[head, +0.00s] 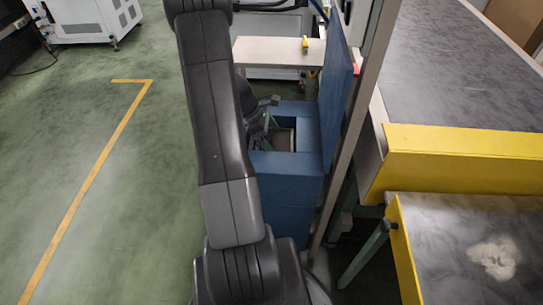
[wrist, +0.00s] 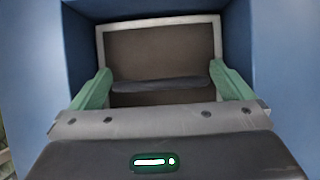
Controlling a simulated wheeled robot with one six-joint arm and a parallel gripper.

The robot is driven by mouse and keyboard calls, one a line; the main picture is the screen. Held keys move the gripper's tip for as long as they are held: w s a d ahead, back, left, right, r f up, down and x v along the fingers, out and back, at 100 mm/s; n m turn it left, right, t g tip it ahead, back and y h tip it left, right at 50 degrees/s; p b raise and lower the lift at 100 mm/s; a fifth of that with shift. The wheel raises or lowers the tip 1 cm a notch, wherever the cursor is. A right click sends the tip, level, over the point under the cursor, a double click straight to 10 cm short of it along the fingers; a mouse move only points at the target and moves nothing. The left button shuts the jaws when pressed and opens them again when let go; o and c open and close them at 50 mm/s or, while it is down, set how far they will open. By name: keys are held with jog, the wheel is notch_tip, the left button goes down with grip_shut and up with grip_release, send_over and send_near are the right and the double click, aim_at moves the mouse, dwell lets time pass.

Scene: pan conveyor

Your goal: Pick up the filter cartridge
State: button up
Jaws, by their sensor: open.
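The filter cartridge (wrist: 160,47) shows in the wrist view as a brown panel in a pale frame, down inside the opening of a blue box (head: 287,190). A dark bar (wrist: 160,85), which looks like its handle, runs across it. My gripper (wrist: 160,74) has its two green fingers apart, one near each end of the bar, with no visible grip on it. Whether the fingers are level with the bar I cannot tell. In the head view my gripper (head: 262,122) is at the left of the box opening, and the cartridge (head: 284,138) is partly hidden.
A blue lid (head: 338,95) stands upright at the right of the box, near a grey post (head: 353,130). A pale table (head: 262,50) with a small yellow object (head: 305,44) is behind. Yellow-edged conveyor surfaces (head: 460,140) fill the right.

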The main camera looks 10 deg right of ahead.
jog(key=shift+c, duration=0.4)
jog(key=shift+r, duration=0.1)
jog(key=c, duration=1.7)
jog(key=shift+o, duration=0.2)
jog(key=shift+r, duration=0.1)
